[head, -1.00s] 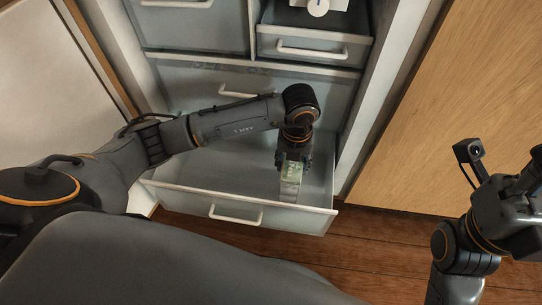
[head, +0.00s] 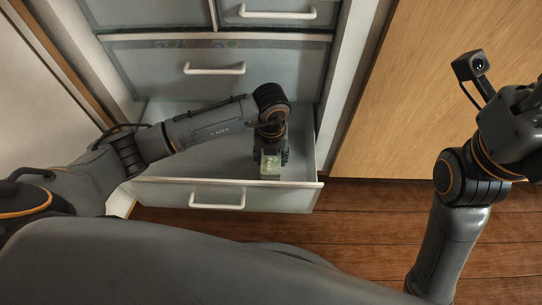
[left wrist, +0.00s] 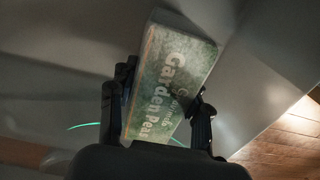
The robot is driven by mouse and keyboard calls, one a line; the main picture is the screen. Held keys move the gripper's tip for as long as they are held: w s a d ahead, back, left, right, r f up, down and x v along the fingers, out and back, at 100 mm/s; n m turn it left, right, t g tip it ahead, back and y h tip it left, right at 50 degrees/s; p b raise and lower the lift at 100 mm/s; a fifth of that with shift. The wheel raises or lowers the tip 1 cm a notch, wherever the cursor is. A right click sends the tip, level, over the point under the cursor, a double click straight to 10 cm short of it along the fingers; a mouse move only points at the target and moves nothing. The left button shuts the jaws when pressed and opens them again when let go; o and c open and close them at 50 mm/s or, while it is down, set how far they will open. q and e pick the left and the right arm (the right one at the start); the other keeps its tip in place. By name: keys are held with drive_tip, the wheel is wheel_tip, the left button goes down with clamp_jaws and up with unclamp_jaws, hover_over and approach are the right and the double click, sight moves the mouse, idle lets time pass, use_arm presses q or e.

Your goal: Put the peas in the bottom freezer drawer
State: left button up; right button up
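The peas are a green and white box (head: 271,169) marked "Garden Peas", which also shows in the left wrist view (left wrist: 172,85). My left gripper (head: 270,158) points down into the open bottom freezer drawer (head: 190,168) and is shut on the box. In the left wrist view one finger lies along each side of the box, which leans at an angle. The box is inside the drawer's outline, near its right side; whether it touches the drawer floor is hard to tell. Part of my right gripper (head: 520,120) shows at the right edge; its fingers are hidden.
Closed drawers with white handles (head: 214,69) are above the open drawer. A wooden panel (head: 400,110) stands right of the freezer, and a white door (head: 25,110) is at the left. The left part of the drawer looks empty. Wooden floor (head: 350,220) lies in front.

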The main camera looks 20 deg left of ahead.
use_arm(q)
drive_tip(key=o, duration=0.4)
drive_tip(key=shift+o, duration=0.2)
